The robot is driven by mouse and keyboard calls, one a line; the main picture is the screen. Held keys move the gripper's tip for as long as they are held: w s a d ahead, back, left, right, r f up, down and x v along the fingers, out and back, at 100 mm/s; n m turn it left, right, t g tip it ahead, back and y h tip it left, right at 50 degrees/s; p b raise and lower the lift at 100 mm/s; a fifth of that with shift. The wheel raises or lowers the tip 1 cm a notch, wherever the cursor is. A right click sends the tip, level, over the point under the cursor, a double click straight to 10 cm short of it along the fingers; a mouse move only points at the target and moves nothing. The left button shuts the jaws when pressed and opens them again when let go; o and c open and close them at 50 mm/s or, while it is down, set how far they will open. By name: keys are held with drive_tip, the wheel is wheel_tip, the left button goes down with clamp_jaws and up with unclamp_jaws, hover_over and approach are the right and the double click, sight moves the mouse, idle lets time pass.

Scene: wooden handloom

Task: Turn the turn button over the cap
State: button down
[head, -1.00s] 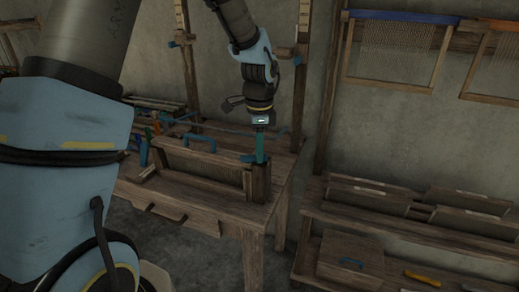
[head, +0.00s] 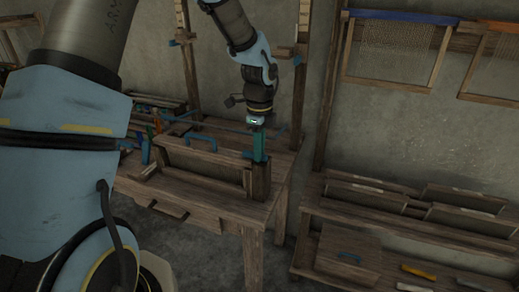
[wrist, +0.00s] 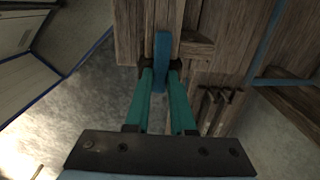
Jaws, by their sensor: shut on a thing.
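The blue turn button (wrist: 161,46) shows between the fingertips in the wrist view, on top of a wooden post (wrist: 133,28). My gripper (wrist: 161,70) has two teal fingers, shut on the button from both sides. In the head view my gripper (head: 260,157) points down at the top of the short post (head: 261,183) at the table's right front corner. A small blue end of the button (head: 249,155) sticks out to the left of the fingers. I cannot clearly tell the cap from the surrounding wood, nor whether the button lies over it.
A wooden board (head: 205,165) with a blue handle (head: 201,140) runs left from the post. Tall loom uprights (head: 302,85) stand behind. A low shelf (head: 390,218) with boards is at the right. Bare floor lies between table and shelf.

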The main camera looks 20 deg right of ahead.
drive_tip(key=c, duration=0.8)
unclamp_jaws()
drive_tip(key=shift+o, duration=0.2)
drive_tip(key=shift+r, duration=0.15)
wheel_tip(320, 180, up, 11)
drive_tip(key=b, duration=0.2)
drive_tip(key=shift+f, duration=0.2)
drive_tip(key=s+a+f+n, duration=0.2)
drive_tip(key=a+n, duration=0.6)
drive_tip(key=a, duration=0.2)
drive_tip(key=s+a+f+n+t, duration=0.1)
drive_tip(key=a+f+n, duration=0.1)
drive_tip(key=a+n, duration=0.7)
drive_tip(key=s+a+f+n, duration=0.1)
drive_tip(key=s+a+n, duration=0.1)
drive_tip(key=a+n, duration=0.6)
drive_tip(key=a, duration=0.3)
drive_tip(key=shift+s+a+f+n+t, duration=0.3)
drive_tip(key=shift+a+f, duration=0.05)
drive_tip(key=shift+f, duration=0.05)
